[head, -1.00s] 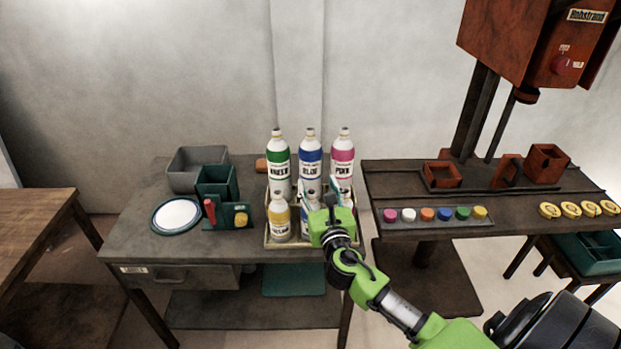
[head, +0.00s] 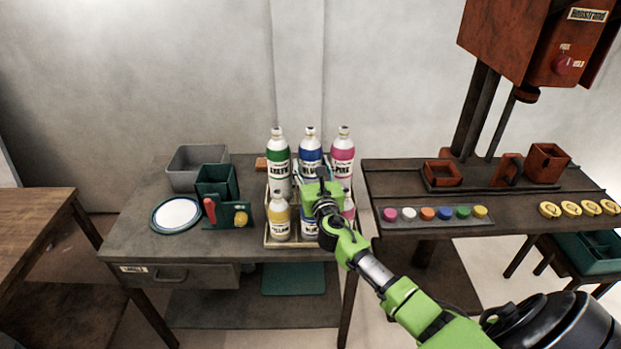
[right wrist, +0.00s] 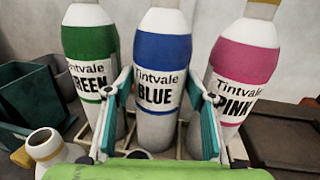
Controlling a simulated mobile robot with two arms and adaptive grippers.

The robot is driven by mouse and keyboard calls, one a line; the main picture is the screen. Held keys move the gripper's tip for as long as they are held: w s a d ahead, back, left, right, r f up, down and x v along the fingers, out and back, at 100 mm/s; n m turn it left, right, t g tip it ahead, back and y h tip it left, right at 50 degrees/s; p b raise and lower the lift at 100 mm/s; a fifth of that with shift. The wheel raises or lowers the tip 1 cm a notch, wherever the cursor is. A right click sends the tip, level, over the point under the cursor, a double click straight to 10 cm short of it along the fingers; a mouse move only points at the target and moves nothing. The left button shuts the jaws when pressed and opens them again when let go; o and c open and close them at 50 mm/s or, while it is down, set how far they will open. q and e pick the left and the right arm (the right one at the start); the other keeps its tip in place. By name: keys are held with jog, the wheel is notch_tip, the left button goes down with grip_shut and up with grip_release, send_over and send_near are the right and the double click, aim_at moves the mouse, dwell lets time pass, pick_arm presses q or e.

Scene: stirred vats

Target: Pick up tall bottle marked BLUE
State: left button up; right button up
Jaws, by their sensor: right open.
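The tall bottle marked BLUE (head: 311,146) stands upright in the back row of a crate (head: 285,243), between the tall GREEN bottle (head: 279,160) and the tall PINK bottle (head: 343,155). In the right wrist view the BLUE bottle (right wrist: 157,75) is centred, its label facing the camera. My right gripper (head: 311,176) is open in front of it. In the right wrist view the fingers of my right gripper (right wrist: 160,105) stand on either side of the lower label, with gaps left and right. My left gripper is out of view.
Shorter bottles stand in the crate's front row, including a yellow one (head: 279,218); my arm partly hides the others. Green containers (head: 217,183) and a white plate (head: 177,213) are on the left. A machine bench (head: 400,183) with coloured pots stands right.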

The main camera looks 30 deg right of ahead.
jog(key=c, duration=1.3)
jog(key=shift+r, duration=0.1)
grip_shut()
